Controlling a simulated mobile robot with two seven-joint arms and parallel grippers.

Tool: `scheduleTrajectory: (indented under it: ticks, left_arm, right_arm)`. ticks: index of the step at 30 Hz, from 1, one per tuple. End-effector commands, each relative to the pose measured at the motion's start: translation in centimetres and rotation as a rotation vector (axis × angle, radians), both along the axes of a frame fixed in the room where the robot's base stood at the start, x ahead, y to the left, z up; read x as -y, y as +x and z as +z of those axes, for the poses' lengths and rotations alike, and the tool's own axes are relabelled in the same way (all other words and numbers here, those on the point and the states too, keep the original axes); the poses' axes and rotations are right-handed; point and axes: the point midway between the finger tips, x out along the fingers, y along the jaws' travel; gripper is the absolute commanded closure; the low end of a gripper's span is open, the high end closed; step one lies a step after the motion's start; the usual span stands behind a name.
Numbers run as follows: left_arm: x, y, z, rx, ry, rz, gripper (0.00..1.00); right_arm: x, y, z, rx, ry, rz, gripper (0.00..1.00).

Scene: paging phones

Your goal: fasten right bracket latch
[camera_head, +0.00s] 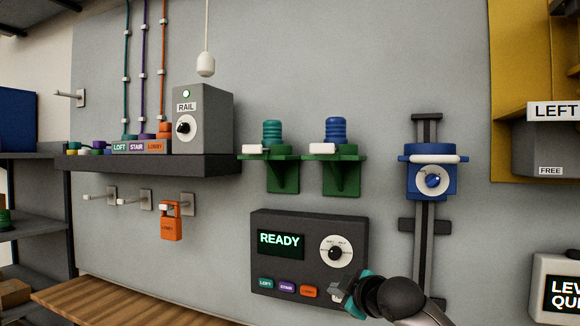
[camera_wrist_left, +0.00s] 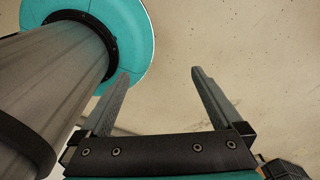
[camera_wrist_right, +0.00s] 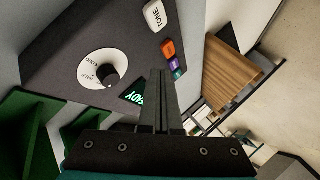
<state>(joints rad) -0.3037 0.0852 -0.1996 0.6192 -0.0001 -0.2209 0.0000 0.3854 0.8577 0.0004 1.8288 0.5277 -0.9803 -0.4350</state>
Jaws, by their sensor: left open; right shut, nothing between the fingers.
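Two green wall brackets stand side by side in the head view. The right bracket (camera_head: 341,175) carries a ribbed blue cylinder (camera_head: 336,130), with a white latch piece (camera_head: 318,149) at its front left. The left bracket (camera_head: 284,176) carries a teal cylinder (camera_head: 272,132) and a similar white piece (camera_head: 255,149). I cannot tell how the right latch is seated. My right gripper (camera_head: 340,290) is shut and empty, below the brackets in front of the dark panel's lower right corner. Its closed fingers show in the right wrist view (camera_wrist_right: 158,75). My left gripper (camera_wrist_left: 160,75) is open and empty, away from the wall.
The dark READY panel (camera_head: 262,275) with a white dial (camera_head: 335,250) is close behind my right gripper. A blue device (camera_head: 430,182) hangs on a rail to the right. A dark shelf (camera_head: 150,165) with a RAIL box (camera_head: 203,125) is at left. A wooden bench (camera_head: 110,295) stands below.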

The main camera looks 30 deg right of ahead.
Motion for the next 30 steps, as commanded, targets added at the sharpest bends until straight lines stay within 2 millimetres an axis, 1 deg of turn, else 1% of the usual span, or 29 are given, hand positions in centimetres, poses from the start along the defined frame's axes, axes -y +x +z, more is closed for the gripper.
scheduleTrajectory:
  ticks: [1,2,3,5,6,8,9,12,15,18,21,24,30]
  left_arm:
    - [-0.1,0.1,0.9,0.001,0.002,-0.001,0.00]
    - [-0.2,0.1,1.2,0.002,0.003,-0.001,0.00]
    - [-0.3,0.1,1.5,0.002,0.004,-0.001,0.00]
    - [-0.2,0.4,2.0,0.007,0.002,-0.001,0.00]
    - [0.1,0.7,2.3,0.011,-0.001,0.001,0.00]
    - [0.6,1.1,2.8,0.017,-0.009,0.002,0.00]
    - [1.0,1.3,3.1,0.021,-0.014,0.004,0.00]
    - [1.2,1.3,3.7,0.022,-0.018,0.005,0.00]
    - [1.0,1.0,4.2,0.017,-0.014,0.004,0.00]
    - [0.8,0.7,4.5,0.012,-0.011,0.002,0.00]
    - [0.7,0.5,4.6,0.008,-0.010,0.002,0.00]
    - [0.6,0.4,4.7,0.006,-0.009,0.001,0.00]
    - [0.4,0.3,4.6,0.004,-0.005,0.001,0.00]
  right_arm:
    - [-0.5,-0.6,5.0,0.046,-0.055,0.024,1.00]
    - [-0.9,-1.1,7.2,0.066,-0.085,0.041,1.00]
    - [-1.6,-1.9,10.2,0.092,-0.127,0.061,1.00]
    - [-2.6,-3.2,14.2,0.127,-0.194,0.090,1.00]
    - [-3.4,-4.3,16.6,0.147,-0.243,0.109,1.00]
    - [-4.6,-6.1,19.9,0.176,-0.317,0.134,1.00]
    - [-5.4,-7.3,21.9,0.194,-0.369,0.149,1.00]
    - [-7.4,-10.4,25.8,0.226,-0.496,0.177,1.00]
    - [-8.9,-13.1,28.3,0.246,-0.608,0.193,1.00]
    - [-10.0,-15.0,29.6,0.254,-0.692,0.201,1.00]
    - [-10.6,-16.2,30.2,0.258,-0.746,0.205,1.00]
    - [-10.9,-16.8,30.5,0.259,-0.771,0.205,1.00]
    - [-10.9,-16.8,30.4,0.258,-0.773,0.206,1.00]
